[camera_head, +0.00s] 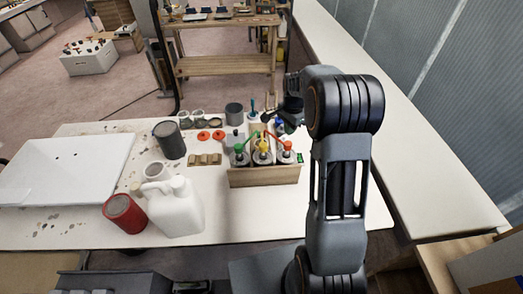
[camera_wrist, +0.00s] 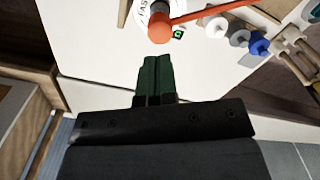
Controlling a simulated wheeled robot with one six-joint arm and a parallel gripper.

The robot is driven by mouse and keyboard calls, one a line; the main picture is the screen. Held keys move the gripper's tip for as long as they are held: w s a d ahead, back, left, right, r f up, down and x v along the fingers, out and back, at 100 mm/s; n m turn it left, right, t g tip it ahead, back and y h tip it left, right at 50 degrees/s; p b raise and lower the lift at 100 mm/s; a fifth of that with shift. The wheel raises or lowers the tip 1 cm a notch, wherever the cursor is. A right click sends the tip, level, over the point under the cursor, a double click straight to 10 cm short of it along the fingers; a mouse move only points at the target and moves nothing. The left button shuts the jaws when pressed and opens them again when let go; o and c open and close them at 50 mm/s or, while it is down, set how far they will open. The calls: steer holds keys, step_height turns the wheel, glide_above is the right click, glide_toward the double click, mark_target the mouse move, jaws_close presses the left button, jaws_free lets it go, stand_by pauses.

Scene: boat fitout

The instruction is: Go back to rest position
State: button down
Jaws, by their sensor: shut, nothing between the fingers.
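My gripper (camera_wrist: 155,62) is shut and empty in the wrist view, its two dark green fingers side by side above the white tabletop. In the head view my gripper (camera_head: 270,112) is small and dark, behind the wooden box of pump bottles, and its fingertips are hard to make out. My arm rises at the right and bends over toward the table at the elbow. In the wrist view an orange-red pump top (camera_wrist: 160,28) is beyond the fingertips, apart from them.
A wooden box (camera_head: 262,177) holds bottles with green, yellow and red pump tops. A white jug (camera_head: 177,210), a red can (camera_head: 124,214) and a dark can (camera_head: 170,140) stand left. A white tray (camera_head: 60,170) lies far left. A long pale ledge (camera_head: 400,130) runs along the right.

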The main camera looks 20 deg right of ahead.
stand_by(0.3)
steer(key=shift+n, duration=0.4)
steer(key=s+a+r+n+t, duration=0.1)
steer(key=s+a+r+n, duration=0.2)
steer(key=s, duration=0.4)
steer(key=s+a+r+n+t, duration=0.2)
steer(key=s+a+r+n, duration=0.2)
steer(key=s+r+n, duration=0.1)
steer(key=s+a+r+n+t, duration=0.1)
steer(key=s+a+r+n, duration=0.2)
steer(key=s, duration=0.7)
steer(key=shift+a+r+n+t, duration=0.3)
steer(key=shift+r+n, duration=0.1)
steer(key=shift+n, duration=0.8)
steer(key=shift+s+d, duration=0.1)
